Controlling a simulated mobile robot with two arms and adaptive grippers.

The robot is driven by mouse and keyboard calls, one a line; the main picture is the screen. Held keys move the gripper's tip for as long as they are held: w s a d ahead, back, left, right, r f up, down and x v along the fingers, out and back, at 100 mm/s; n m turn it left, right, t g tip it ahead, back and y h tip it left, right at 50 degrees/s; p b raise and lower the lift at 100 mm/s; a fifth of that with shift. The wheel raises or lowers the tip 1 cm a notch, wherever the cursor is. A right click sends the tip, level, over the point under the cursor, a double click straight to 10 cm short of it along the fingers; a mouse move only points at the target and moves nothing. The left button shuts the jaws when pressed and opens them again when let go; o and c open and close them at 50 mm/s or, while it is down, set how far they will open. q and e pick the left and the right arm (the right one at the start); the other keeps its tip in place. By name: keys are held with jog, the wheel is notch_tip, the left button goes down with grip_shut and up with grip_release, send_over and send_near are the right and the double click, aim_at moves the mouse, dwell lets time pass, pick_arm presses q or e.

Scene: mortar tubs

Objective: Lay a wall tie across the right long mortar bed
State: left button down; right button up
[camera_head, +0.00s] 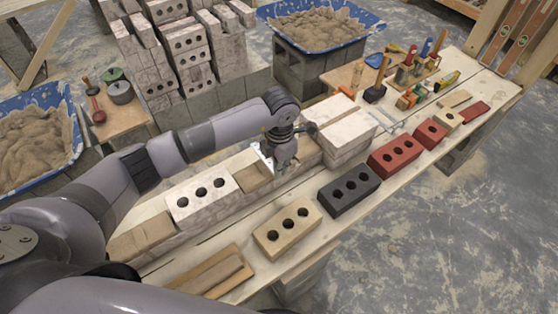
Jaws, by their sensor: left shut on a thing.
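My left gripper (281,163) is shut, pointing down over the wall on the bench. A thin pale metal piece, apparently a wall tie (265,151), shows at its fingers; most of it is hidden by the gripper. Just below and left of the gripper is a brown mortar bed (254,176), between a white three-hole brick (201,196) and the gripper. Another brown bed (142,236) lies at the wall's left end. I cannot tell whether the tie touches the mortar. My right gripper is not in view.
Pale bricks (348,134) stand stacked right of the gripper. Cream (288,226), black (348,188) and red (395,156) bricks line the bench front. Thin metal ties (388,132) lie behind them. Tools and blue mortar tubs (316,48) stand farther back.

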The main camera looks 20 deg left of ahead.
pick_arm(q)
jog(key=shift+f+b, duration=1.9)
jog(key=shift+f, duration=1.05)
jog(key=shift+f, duration=0.2)
jog(key=c, duration=1.6)
grip_release()
jog(key=shift+c, duration=0.2)
notch_tip(320, 180, up, 12)
jog(key=shift+r, duration=0.1)
jog(key=shift+s, duration=0.1)
